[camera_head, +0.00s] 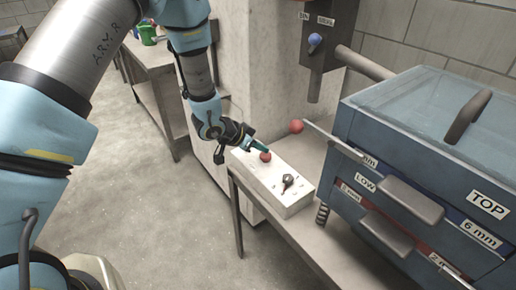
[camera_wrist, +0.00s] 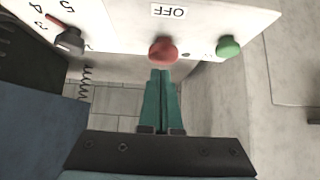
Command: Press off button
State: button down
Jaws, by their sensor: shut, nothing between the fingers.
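The red off button (camera_wrist: 163,51) sits on the front of a white control box (camera_wrist: 110,18), beside a label reading "OFF". It also shows in the head view (camera_head: 265,157) on the box (camera_head: 270,180). My gripper (camera_wrist: 161,72) is shut and empty, its green fingertips just below the red button in the wrist view. In the head view the gripper (camera_head: 253,146) is right by the button. I cannot tell whether the tips touch it. A green button (camera_wrist: 228,47) sits to the right of the red one in the wrist view.
A dial knob (camera_wrist: 69,40) is on the same box. The box stands on a bench (camera_head: 290,228) beside a blue sieve machine (camera_head: 420,130) with drawers and a red-knobbed lever (camera_head: 297,126). A concrete pillar (camera_head: 258,70) stands behind. Open floor lies to the left.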

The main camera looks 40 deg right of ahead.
jog(key=d+r+b+v, duration=0.1)
jog(key=b+v, duration=0.1)
jog(key=v, duration=0.9)
jog(key=shift+w, duration=0.2)
jog(key=shift+a, duration=0.1)
dwell(0.3)
jog(key=w+a+r+n+t+y, duration=0.2)
jog(key=w+a+n+t+y, duration=0.15)
jog(key=w+a, duration=0.55)
jog(key=w+a+r+n+t+y, duration=0.25)
jog(key=w+a+n, duration=0.25)
jog(key=a, duration=0.8)
jog(key=s+a+r+n+g+y, duration=0.1)
jog(key=s+a+n, duration=0.3)
jog(key=a, duration=0.6)
jog(key=s+a+r+n+g+y, duration=0.1)
jog(key=s+a+n, duration=0.4)
jog(key=a, duration=0.5)
jog(key=shift+s+a+r+g+y, duration=0.2)
jog(key=shift+s+r+g+y, duration=0.2)
jog(key=shift+r+g, duration=0.45)
jog(key=shift+f, duration=0.15)
